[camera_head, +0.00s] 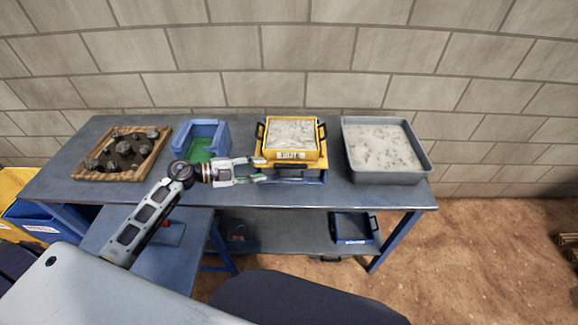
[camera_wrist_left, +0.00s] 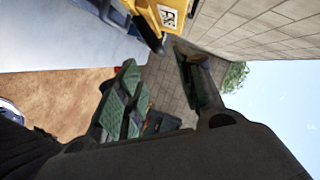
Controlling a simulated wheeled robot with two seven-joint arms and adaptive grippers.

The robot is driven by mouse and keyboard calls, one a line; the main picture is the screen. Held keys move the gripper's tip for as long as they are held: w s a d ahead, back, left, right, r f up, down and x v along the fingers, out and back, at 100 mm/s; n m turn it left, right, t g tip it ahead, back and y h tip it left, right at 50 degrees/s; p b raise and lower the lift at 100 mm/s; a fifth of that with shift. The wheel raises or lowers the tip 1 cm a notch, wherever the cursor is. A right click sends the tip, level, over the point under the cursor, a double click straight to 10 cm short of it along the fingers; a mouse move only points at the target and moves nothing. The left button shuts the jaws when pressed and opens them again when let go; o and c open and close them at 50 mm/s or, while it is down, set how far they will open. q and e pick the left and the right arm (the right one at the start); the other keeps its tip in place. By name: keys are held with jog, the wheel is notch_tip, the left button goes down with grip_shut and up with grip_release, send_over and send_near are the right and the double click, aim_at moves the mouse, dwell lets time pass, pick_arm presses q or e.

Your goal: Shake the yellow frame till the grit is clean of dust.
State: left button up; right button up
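The yellow frame (camera_head: 268,152) is a box with black handles on its left and right sides and a label on its front. It sits on a low blue and yellow stand (camera_head: 310,177) on the bench. Pale grey grit (camera_head: 291,132) fills it; I cannot tell how dusty it is. In the left wrist view the frame (camera_wrist_left: 185,8) shows at the top, with a black handle, outside the open fingers (camera_wrist_left: 160,88). My right gripper is out of view.
A grey tray (camera_head: 427,166) of pale powder stands right of the frame. A blue machine (camera_head: 203,131) with a green part and a wooden tray (camera_head: 88,177) of dark rocks stand to the left. A blue bin (camera_head: 351,228) sits on the lower shelf. A block wall (camera_head: 300,50) is behind.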

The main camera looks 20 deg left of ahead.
aim_at(283, 167)
pick_arm(q)
jog(key=shift+p+x, duration=0.5)
jog(key=shift+x, duration=5.15)
grip_shut()
